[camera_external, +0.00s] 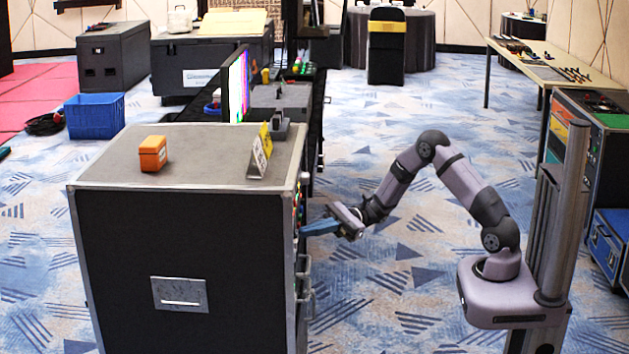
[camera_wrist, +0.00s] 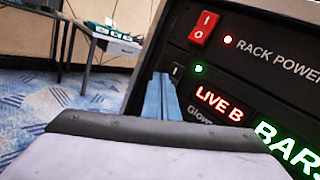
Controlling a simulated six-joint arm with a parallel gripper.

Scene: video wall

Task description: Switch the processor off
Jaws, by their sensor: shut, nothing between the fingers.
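My gripper (camera_external: 308,229) is shut and empty, its blue fingers reaching left to the front of the black case (camera_external: 190,240). In the wrist view the closed fingers (camera_wrist: 161,78) stand before a unit with a red "LIVE B" display (camera_wrist: 219,104), green "BARS" text and a partly readable "Glow" label. A dark switch with an "I" mark (camera_wrist: 177,71) shows just right of the fingertips, partly hidden by them. I cannot tell whether they touch it. A green light (camera_wrist: 198,69) is lit beside it. No label reading "processor" is readable.
Just above is a red rocker switch (camera_wrist: 204,28) labelled "RACK POWER", with a red light (camera_wrist: 227,40) lit beside it. Handles (camera_external: 306,285) stick out from the case front.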

